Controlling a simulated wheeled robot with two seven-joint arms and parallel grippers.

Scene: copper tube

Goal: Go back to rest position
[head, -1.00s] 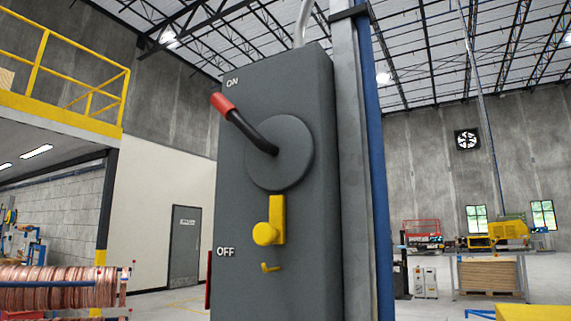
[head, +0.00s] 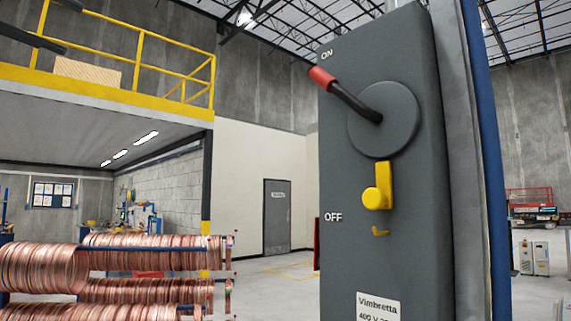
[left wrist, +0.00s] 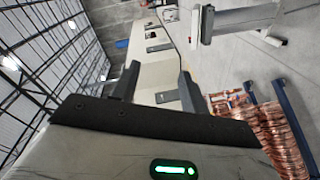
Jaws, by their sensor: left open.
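My left gripper (left wrist: 159,75) is open in the left wrist view, its two dark fingers apart with nothing between them. In the head view only dark finger parts (head: 40,39) show in the upper left corner, apart from the switch box. The grey switch box (head: 385,245) stands right of centre. Its lever with a red grip (head: 322,78) points up and left toward the ON mark. A yellow latch (head: 378,190) sits below the lever's round hub. My right gripper is not in view.
Coils of copper tube (head: 140,290) lie on a rack at the lower left, and also show in the left wrist view (left wrist: 278,140). A yellow-railed platform (head: 110,92) is behind. A blue post (head: 486,150) stands beside the box. Floor (head: 275,285) is open between coils and box.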

